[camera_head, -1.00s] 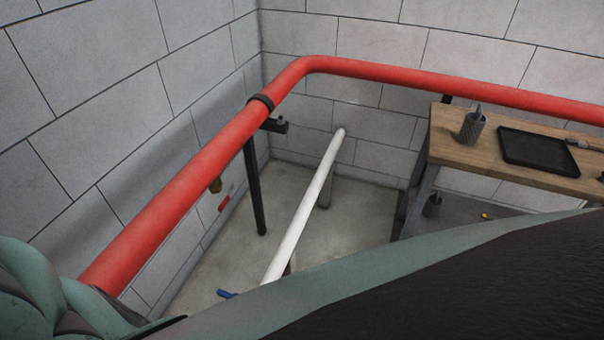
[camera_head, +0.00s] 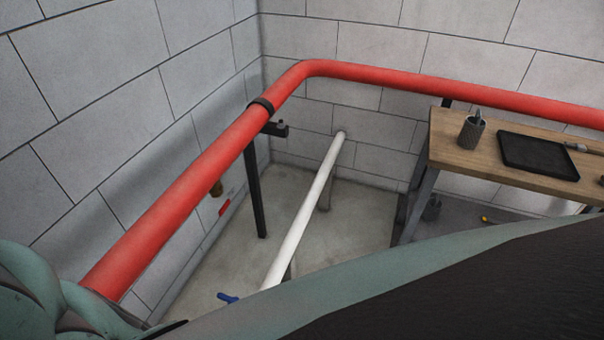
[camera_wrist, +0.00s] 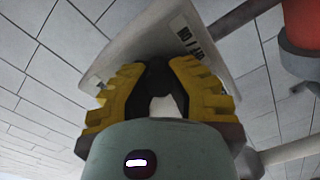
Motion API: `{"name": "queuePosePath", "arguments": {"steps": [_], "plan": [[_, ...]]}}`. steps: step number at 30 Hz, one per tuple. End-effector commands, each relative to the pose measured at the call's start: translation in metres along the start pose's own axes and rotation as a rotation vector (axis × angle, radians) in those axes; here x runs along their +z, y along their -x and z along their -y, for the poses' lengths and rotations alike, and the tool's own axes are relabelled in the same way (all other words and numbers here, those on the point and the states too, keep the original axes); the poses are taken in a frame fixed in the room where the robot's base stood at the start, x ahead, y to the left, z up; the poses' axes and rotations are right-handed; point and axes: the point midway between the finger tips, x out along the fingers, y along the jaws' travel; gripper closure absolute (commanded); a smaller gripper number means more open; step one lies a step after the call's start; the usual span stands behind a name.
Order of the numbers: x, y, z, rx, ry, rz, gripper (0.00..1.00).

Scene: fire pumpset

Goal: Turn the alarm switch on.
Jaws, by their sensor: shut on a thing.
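In the wrist view a pale grey box (camera_wrist: 140,48) with a dark-lettered label (camera_wrist: 190,40) lies just beyond my fingertips. I take it for the alarm switch's housing; the lettering is too small and tilted to read surely. My gripper (camera_wrist: 155,78) has yellow fingers with dark tips, closed together against the box's face. They are shut on a small dark part there, which looks like the alarm switch's knob and is mostly hidden by the tips. Its turned position cannot be told. Neither the box nor my gripper shows in the head view.
A red pipe (camera_head: 185,180) runs along both grey block walls. A white pipe (camera_head: 303,215) with a blue handle (camera_head: 228,298) runs low above the floor. A wooden table (camera_head: 450,145) stands at right with a metal cup (camera_head: 471,134) and a black tray (camera_head: 538,155).

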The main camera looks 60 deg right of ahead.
Motion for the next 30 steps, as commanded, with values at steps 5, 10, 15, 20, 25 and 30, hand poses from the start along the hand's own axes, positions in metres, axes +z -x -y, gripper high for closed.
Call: {"name": "queuePosePath", "arguments": {"steps": [5,10,15,20,25,30], "plan": [[0.0010,0.0003,0.0016,-0.004,0.006,0.002,1.00],[0.0010,0.0002,0.0017,-0.004,0.005,0.002,1.00],[0.0008,0.0002,0.0012,-0.003,0.004,0.001,0.72],[0.0005,0.0001,0.0007,-0.002,0.003,0.001,0.59],[0.0003,0.0001,0.0005,-0.001,0.002,0.000,0.59],[-0.0003,0.0076,0.0013,-0.004,0.002,-0.001,0.59]]}}
